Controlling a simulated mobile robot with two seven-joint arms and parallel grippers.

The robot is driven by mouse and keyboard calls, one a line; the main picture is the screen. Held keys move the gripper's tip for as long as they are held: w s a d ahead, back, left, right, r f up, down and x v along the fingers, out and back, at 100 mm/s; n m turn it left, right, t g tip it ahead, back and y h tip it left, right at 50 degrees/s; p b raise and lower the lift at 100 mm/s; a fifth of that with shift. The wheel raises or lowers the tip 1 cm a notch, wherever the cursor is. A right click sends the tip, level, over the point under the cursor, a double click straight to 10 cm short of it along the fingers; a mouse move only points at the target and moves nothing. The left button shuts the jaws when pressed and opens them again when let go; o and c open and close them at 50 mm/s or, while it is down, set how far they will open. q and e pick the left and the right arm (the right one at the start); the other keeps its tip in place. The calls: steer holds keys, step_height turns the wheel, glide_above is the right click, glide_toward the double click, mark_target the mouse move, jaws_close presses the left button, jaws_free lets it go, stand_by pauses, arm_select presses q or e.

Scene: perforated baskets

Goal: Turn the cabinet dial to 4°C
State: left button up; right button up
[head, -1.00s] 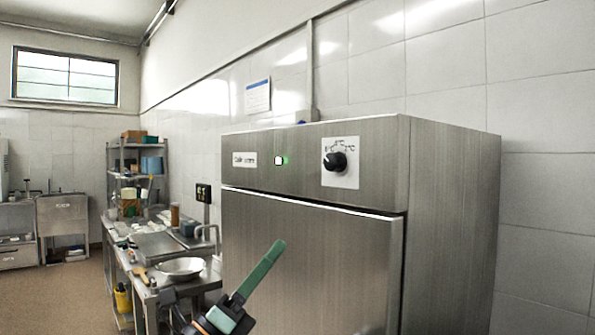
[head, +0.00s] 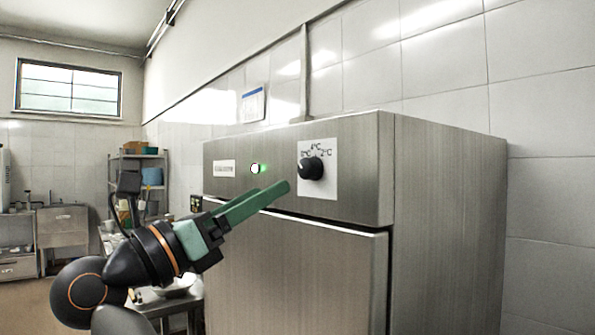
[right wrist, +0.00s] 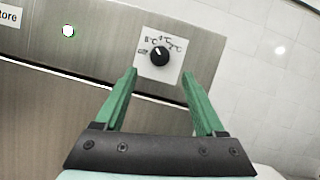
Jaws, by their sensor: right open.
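The black dial (head: 311,168) sits on a white label plate (head: 331,181) high on the front of the steel cabinet (head: 290,250). The label carries temperature marks, with 4°C at the top and 2°C to the right. In the right wrist view the dial (right wrist: 160,56) shows a white pointer line near its top, tilted slightly left. My right gripper (head: 282,192) has green fingers and is just left of and below the dial, not touching it. In the right wrist view its fingers (right wrist: 161,72) are apart, with the dial ahead between them. My left gripper is out of view.
A lit green-white indicator (head: 256,168) and a name label (head: 224,168) are left of the dial. A tiled wall (head: 440,60) stands behind the cabinet. Shelving (head: 140,165) and a steel counter lie at the left. Space before the panel is free.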

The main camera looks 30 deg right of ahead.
mark_target(303, 171)
steer(key=p+x, duration=0.1)
steer(key=x, duration=0.7)
steer(key=shift+c, duration=0.2)
jaws_close()
